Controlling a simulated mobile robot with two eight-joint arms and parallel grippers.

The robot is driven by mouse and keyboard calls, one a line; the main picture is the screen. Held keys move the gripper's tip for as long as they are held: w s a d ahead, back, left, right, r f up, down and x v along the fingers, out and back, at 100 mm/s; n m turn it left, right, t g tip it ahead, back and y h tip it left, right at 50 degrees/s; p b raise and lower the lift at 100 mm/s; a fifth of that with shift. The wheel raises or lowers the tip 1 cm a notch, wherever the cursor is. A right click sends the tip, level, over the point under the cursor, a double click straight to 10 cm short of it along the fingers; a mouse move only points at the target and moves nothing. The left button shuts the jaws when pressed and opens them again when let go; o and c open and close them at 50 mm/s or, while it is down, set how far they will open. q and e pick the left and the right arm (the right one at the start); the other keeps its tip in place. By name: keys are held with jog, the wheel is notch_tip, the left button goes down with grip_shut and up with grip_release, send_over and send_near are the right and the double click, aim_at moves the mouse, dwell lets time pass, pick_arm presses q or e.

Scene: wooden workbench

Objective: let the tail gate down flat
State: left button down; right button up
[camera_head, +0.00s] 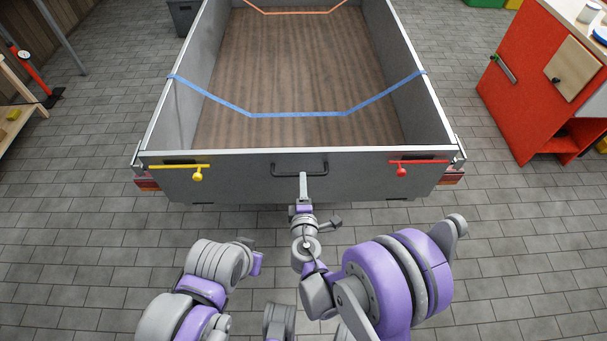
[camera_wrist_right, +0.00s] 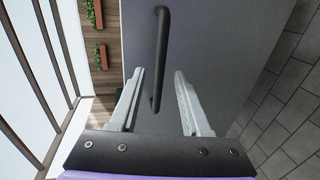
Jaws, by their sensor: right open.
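The grey tail gate (camera_head: 245,180) stands upright, closing the near end of the trailer. A black bar handle (camera_head: 299,173) is at its upper middle. A yellow latch (camera_head: 180,166) lies level at the gate's left end and a red latch (camera_head: 420,161) at its right end, each with a knob hanging down. My right gripper (camera_head: 303,176) is open in front of the handle. In the right wrist view, the handle (camera_wrist_right: 162,45) runs between the two open fingers (camera_wrist_right: 160,80), with no clear contact. My left arm shows at lower left, but I cannot see its gripper.
A blue strap (camera_head: 300,114) and an orange strap (camera_head: 295,13) span the trailer's empty wooden bed (camera_head: 290,65). A red cabinet (camera_head: 525,90) stands at right and a wooden bench (camera_head: 15,120) at left. The paved floor before the gate holds only my arms.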

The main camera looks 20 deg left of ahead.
jog(key=x, duration=0.5)
grip_shut()
dwell(1.4)
